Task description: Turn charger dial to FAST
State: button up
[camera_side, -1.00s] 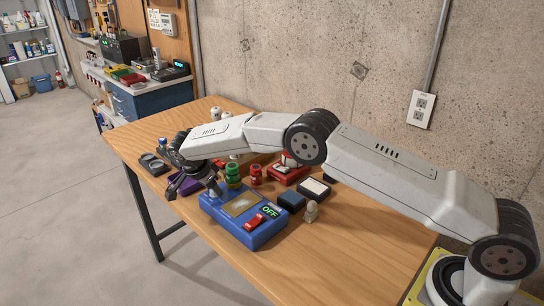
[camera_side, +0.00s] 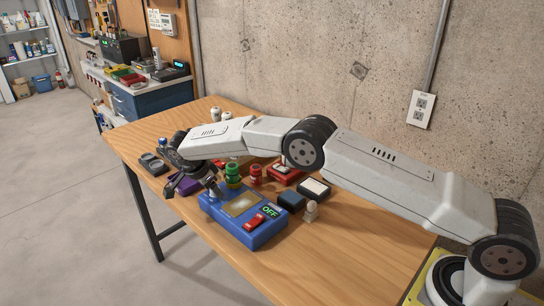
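A blue box (camera_side: 247,236), which looks like the charger, sits on the wooden table. My gripper (camera_side: 182,186) is dark and points down just left of that part. It looks apart from it, but contact cannot be ruled out. Its fingers are too small and overlapped to show their opening.
Green (camera_side: 233,173) and red (camera_side: 256,174) cylindrical parts stand behind the box. A red box (camera_side: 286,174), a dark blue block (camera_side: 291,200) and a small beige figure-like piece (camera_side: 311,210) are to the right. A purple item (camera_side: 184,184) lies by my gripper. The table front (camera_side: 330,262) is clear.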

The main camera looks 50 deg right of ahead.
jog(key=shift+r, duration=0.15)
jog(key=v, duration=0.7)
jog(key=shift+a+r, duration=0.2)
jog(key=shift+r, duration=0.05)
jog(key=shift+d, duration=0.1)
jog(key=s+d+n+t+y, duration=0.1)
jog(key=s+d+n, duration=0.2)
jog(key=s+n, duration=0.3)
jog(key=s+d+n+t+y, duration=0.1)
jog(key=s+d+n, duration=0.3)
jog(key=s, duration=1.2)
jog(key=s+d+n+y, duration=0.2)
jog(key=s+n, duration=0.6)
jog(key=s, duration=0.4)
jog(key=shift+d+t, duration=0.4)
jog(key=shift+d, duration=0.5)
